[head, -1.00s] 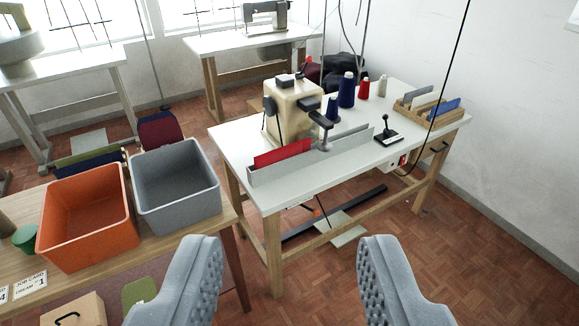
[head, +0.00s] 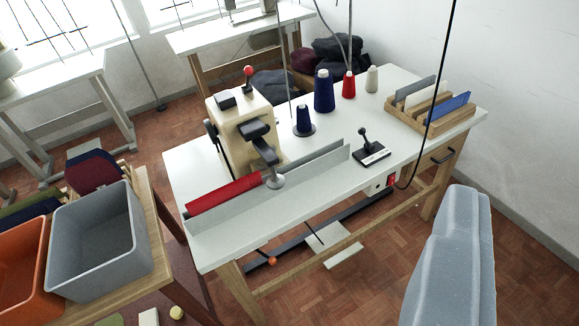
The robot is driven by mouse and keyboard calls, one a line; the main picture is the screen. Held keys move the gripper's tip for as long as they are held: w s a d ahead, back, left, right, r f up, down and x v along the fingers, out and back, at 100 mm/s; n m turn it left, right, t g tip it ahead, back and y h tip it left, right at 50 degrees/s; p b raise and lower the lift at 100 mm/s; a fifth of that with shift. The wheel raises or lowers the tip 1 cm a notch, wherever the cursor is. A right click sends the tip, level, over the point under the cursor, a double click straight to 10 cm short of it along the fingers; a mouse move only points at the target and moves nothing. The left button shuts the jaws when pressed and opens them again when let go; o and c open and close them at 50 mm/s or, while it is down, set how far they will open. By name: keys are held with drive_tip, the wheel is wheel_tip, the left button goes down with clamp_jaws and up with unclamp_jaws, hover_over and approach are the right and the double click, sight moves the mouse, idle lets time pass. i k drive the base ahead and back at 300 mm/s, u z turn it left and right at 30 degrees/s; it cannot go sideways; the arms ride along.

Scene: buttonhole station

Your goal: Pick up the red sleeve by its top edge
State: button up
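The red sleeve (head: 228,192) is a flat red piece standing on edge in a long grey holder (head: 230,217) along the front of the white table. Its long top edge is exposed above the holder, and its lower part is hidden by the holder's front wall. Its right end lies close to the arm of the cream machine. My gripper (head: 462,205) shows only as a grey, blue-tinted finger shape at the lower right, well apart from the sleeve. I cannot make out a second finger or anything held.
The cream machine (head: 240,130) stands behind the holder, with thread cones (head: 324,91) and a small black lever (head: 371,152) to its right. A wooden rack (head: 440,108) holds grey, white and blue pieces. A grey bin (head: 97,252) stands at left. A dark cable hangs at right.

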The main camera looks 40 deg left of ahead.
sight(248, 182)
drive_tip(key=u, duration=0.2)
drive_tip(key=i, duration=1.5)
drive_tip(key=u, duration=0.65)
